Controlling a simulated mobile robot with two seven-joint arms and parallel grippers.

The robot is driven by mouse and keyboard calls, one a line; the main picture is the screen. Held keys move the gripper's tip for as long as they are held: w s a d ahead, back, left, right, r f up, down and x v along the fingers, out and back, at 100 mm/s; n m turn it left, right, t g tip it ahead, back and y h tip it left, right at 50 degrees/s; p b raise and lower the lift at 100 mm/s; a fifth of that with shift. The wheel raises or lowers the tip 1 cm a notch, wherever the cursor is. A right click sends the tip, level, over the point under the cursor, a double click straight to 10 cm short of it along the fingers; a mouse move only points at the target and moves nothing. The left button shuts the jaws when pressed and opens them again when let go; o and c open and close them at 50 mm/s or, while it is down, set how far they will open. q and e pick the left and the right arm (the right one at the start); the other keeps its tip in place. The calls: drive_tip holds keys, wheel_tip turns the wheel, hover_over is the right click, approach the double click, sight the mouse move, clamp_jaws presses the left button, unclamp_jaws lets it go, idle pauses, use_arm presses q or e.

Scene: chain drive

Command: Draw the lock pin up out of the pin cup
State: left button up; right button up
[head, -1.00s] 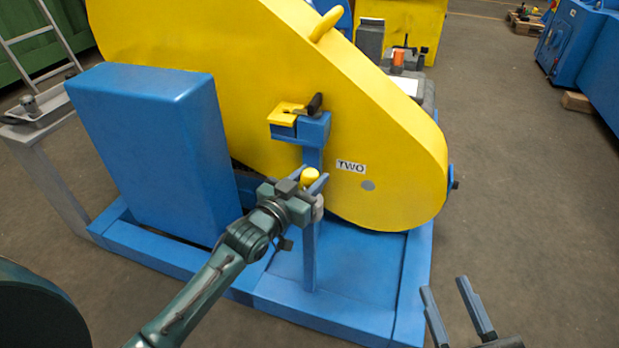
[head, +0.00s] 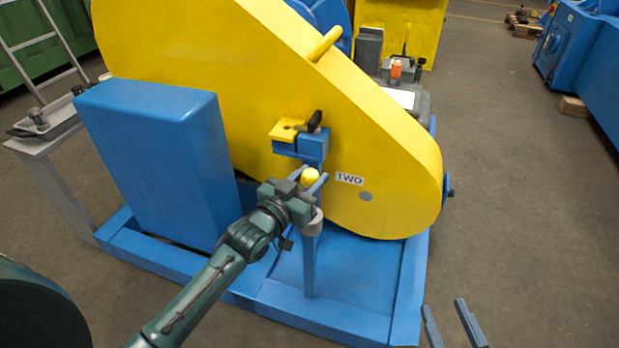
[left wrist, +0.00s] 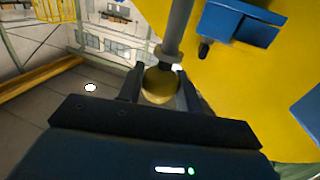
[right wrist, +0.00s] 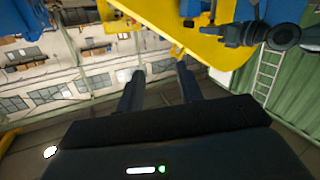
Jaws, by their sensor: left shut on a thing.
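My left gripper (head: 312,184) is shut on the yellow ball knob (head: 311,175) of the lock pin. The knob also shows between the fingers in the left wrist view (left wrist: 160,86). There a grey shaft (left wrist: 178,25) with a collar runs from the knob to the top edge. The pin cup (head: 313,224) is a grey cup on a blue post, just below my left gripper in the head view. The gripper hides its mouth, so I cannot tell whether the pin's far end is inside. My right gripper (head: 450,322) is open and empty at the lower right.
A large yellow guard (head: 270,100) marked TWO stands just behind the pin. A blue bracket (head: 313,146) with a yellow plate and black handle is above it. A blue box (head: 150,160) stands left, on the blue base frame (head: 330,318).

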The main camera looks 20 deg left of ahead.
sight(309, 172)
use_arm(q)
drive_tip(key=shift+r+p, duration=1.35)
drive_tip(key=shift+r, duration=0.35)
drive_tip(key=shift+p, duration=0.3)
use_arm(e)
drive_tip(key=g, duration=0.1)
drive_tip(key=s+m+g+h, duration=0.1)
drive_tip(key=shift+d+g, duration=0.3)
drive_tip(key=shift+d, duration=0.1)
use_arm(q)
drive_tip(key=shift+r, duration=0.1)
